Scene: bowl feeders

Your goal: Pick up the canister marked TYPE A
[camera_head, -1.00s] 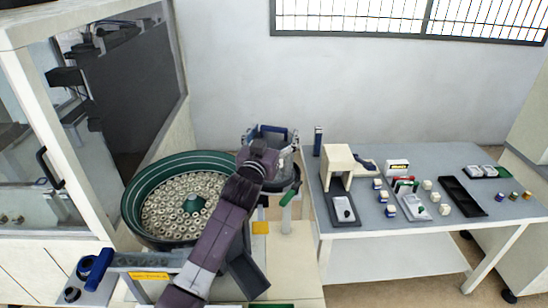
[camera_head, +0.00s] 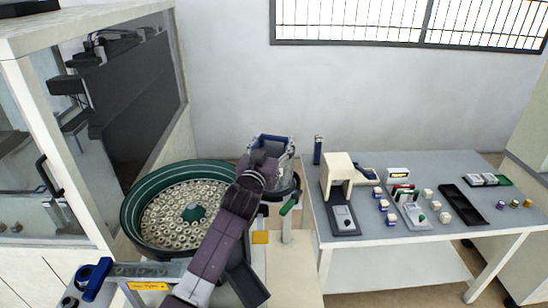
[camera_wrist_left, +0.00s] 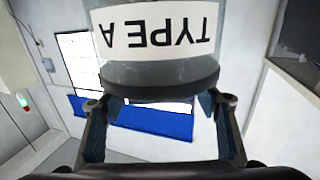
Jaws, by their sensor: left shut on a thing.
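The canister (camera_wrist_left: 160,68) fills the top of the left wrist view, with a dark rim and a white label reading TYPE A upside down. My left gripper (camera_wrist_left: 160,106) has its two fingers on either side below that rim and is shut on the canister. In the head view the left gripper (camera_head: 270,155) is at the canister, above the smaller dark feeder bowl (camera_head: 284,193) behind the large one. My wrist hides much of the canister there, and its exact contact is hidden. My right gripper is not in view.
A large green feeder bowl (camera_head: 135,205) full of small ring parts stands left of my arm. A glass-fronted cabinet (camera_head: 50,160) is at the left. A grey table (camera_head: 440,172) with a cream fixture (camera_head: 337,170), trays and small blocks stands at the right. A yellow-labelled rail (camera_head: 150,286) is in front.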

